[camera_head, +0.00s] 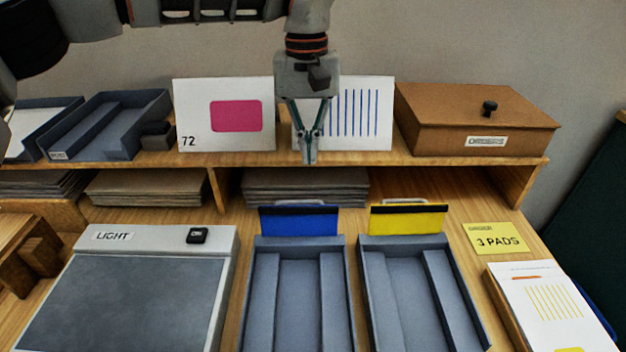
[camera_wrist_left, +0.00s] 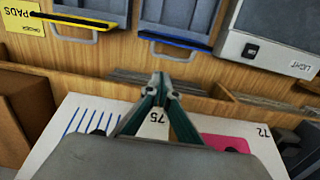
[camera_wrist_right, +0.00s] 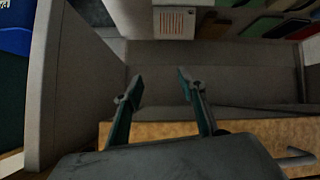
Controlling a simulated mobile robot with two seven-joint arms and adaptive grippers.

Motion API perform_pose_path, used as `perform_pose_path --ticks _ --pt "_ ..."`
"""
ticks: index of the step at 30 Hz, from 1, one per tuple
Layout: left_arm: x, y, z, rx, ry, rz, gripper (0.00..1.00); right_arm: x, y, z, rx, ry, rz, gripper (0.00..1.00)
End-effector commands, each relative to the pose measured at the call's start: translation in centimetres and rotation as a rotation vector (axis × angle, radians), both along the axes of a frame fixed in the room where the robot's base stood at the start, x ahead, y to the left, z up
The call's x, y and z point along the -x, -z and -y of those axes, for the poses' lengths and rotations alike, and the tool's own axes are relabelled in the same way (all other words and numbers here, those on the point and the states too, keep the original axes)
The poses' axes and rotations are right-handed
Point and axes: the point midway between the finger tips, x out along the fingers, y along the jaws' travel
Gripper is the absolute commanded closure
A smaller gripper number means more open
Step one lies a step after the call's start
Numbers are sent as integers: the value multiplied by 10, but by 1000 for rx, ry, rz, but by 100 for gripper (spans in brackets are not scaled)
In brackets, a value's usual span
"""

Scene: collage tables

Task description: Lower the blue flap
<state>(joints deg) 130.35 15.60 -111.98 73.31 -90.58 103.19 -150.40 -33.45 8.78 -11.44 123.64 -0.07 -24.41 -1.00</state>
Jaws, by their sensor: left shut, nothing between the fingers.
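The blue flap (camera_head: 298,221) stands raised at the back end of a grey tray (camera_head: 251,300), with a dark top edge and a pale handle behind it. In the left wrist view the flap shows as a thin blue edge (camera_wrist_left: 174,39). My left gripper (camera_head: 309,158) is shut and empty, pointing down in front of the upper shelf, behind and above the blue flap and apart from it. Its closed fingers (camera_wrist_left: 164,86) also show in the left wrist view. My right gripper (camera_wrist_right: 159,82) is open and empty, away from the blue flap.
A yellow flap (camera_head: 407,219) stands on the neighbouring tray to the right. A light box (camera_head: 125,295) lies to the left. White cards (camera_head: 225,140) and a brown box (camera_head: 470,125) stand on the shelf. A yellow note (camera_head: 487,238) lies at right.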

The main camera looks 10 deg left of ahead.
Motion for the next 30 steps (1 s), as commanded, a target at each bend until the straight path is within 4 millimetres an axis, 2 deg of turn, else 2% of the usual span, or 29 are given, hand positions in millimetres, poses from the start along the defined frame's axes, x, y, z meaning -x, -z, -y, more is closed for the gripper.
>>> perform_pose_path --ticks 5,13,19,24,30 --pt "-3 6 -7 -18 2 7 100 2 3 0 1 -2 -4 60" --pt "-1 53 -5 -15 4 2 100 8 14 -2 1 -7 -24 60" --pt "0 82 -5 -14 2 4 100 3 7 -7 -9 -12 -9 60" --pt "1 94 -5 -14 0 8 100 -3 4 -7 -10 -13 3 60" --pt "1 96 -5 -13 0 11 100 -6 0 -7 -10 -14 12 60"
